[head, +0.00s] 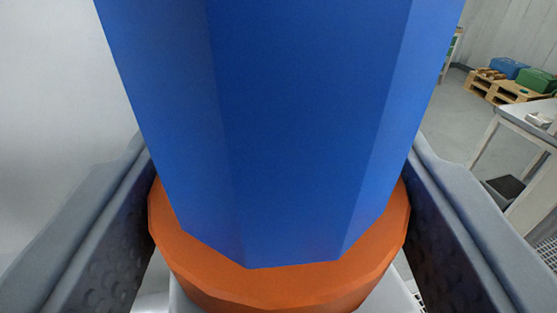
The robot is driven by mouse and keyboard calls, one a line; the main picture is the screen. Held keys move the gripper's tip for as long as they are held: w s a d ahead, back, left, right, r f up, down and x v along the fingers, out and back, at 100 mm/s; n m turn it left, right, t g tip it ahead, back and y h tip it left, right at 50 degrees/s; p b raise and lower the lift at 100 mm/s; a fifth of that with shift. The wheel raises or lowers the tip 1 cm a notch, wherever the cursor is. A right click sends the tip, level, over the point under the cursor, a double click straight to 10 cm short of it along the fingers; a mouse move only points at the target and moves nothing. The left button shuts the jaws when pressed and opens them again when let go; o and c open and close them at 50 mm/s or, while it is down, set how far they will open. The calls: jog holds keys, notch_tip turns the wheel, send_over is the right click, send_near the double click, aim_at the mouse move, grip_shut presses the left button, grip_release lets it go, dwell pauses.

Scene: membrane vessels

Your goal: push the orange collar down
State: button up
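A large blue faceted post (300,130) fills the middle of the head view. The orange collar (285,283) is around its lower end and shows as a faceted ring; its bottom runs out of the picture. My gripper (279,190) has one grey finger on each side of the post and collar. The dark dotted finger pads meet the collar's left and right sides with no visible gap at its widest points, so my gripper looks shut on it. The collar's far side is hidden behind the post.
A pale smooth surface fills the left side. At the right stands a grey table (530,118) with a dark box (506,187) below it. Wooden pallets (505,90) with blue and green boxes stand farther back. Grey floor lies open between.

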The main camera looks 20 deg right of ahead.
jog(key=shift+f, duration=0.75)
jog(key=shift+c, duration=0.4)
jog(key=o, duration=1.4)
jog(key=v, duration=1.7)
jog(key=shift+s+a, duration=0.1)
jog(key=shift+s, duration=0.1)
jog(key=s+a+f+g+y, duration=0.1)
jog(key=s+a+f, duration=0.4)
jog(key=a, duration=0.5)
jog(key=s+a+f, duration=0.3)
jog(key=a+f, duration=0.5)
jog(key=a, duration=0.2)
jog(key=s+a+f+n+y, duration=0.1)
jog(key=s+a+f, duration=0.3)
jog(key=f, duration=0.2)
jog(key=s+a+f+n+y, duration=0.1)
jog(key=s+a+f, duration=0.3)
jog(key=f, duration=0.1)
jog(key=s+a+f+n+t+y, duration=0.1)
jog(key=s+a+f, duration=0.4)
jog(key=f, duration=0.1)
jog(key=shift+s+f+y, duration=0.15)
jog(key=shift+f+y, duration=0.15)
